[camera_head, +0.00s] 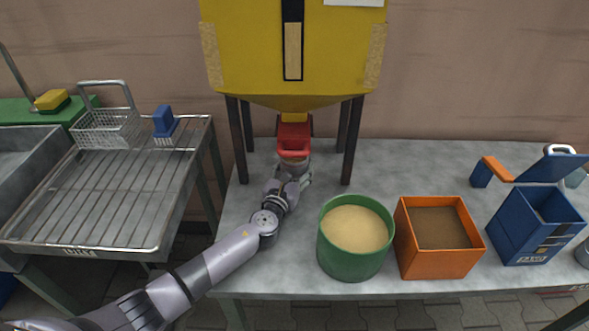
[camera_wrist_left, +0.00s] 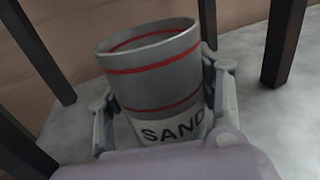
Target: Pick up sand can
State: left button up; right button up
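The sand can (camera_wrist_left: 155,75) is a grey cylinder with red bands and a white label reading SAND. In the head view only a little of the can (camera_head: 294,160) shows, below the red outlet of the yellow hopper. My left gripper (camera_head: 293,178) reaches in between the hopper legs at the can. In the left wrist view the fingers of my left gripper (camera_wrist_left: 160,108) lie on both sides of the can and appear to touch it. The can's base is hidden behind the gripper. My right gripper is in neither view.
The yellow hopper (camera_head: 290,55) stands on dark legs (camera_head: 238,140) close around my gripper. On the grey table (camera_head: 400,170) are a green tub (camera_head: 340,258) of sand, an orange box (camera_head: 440,264) and a blue box (camera_head: 525,235). A wire rack (camera_head: 100,200) stands left.

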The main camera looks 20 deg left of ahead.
aim_at(290, 167)
pick_arm(q)
jog(key=c, duration=0.7)
jog(key=shift+o, duration=0.2)
jog(key=shift+r, duration=0.1)
jog(key=shift+r, duration=0.15)
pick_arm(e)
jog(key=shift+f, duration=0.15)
pick_arm(q)
jog(key=shift+r+p, duration=0.6)
jog(key=shift+r, duration=0.1)
jog(key=shift+r+p, duration=0.6)
jog(key=shift+r, duration=0.35)
jog(key=shift+s+f, duration=0.1)
jog(key=shift+s, duration=0.6)
jog(key=s, duration=0.4)
jog(key=s+p, duration=0.1)
jog(key=s, duration=0.7)
jog(key=shift+s+a, duration=0.25)
jog(key=shift+s, duration=1.95)
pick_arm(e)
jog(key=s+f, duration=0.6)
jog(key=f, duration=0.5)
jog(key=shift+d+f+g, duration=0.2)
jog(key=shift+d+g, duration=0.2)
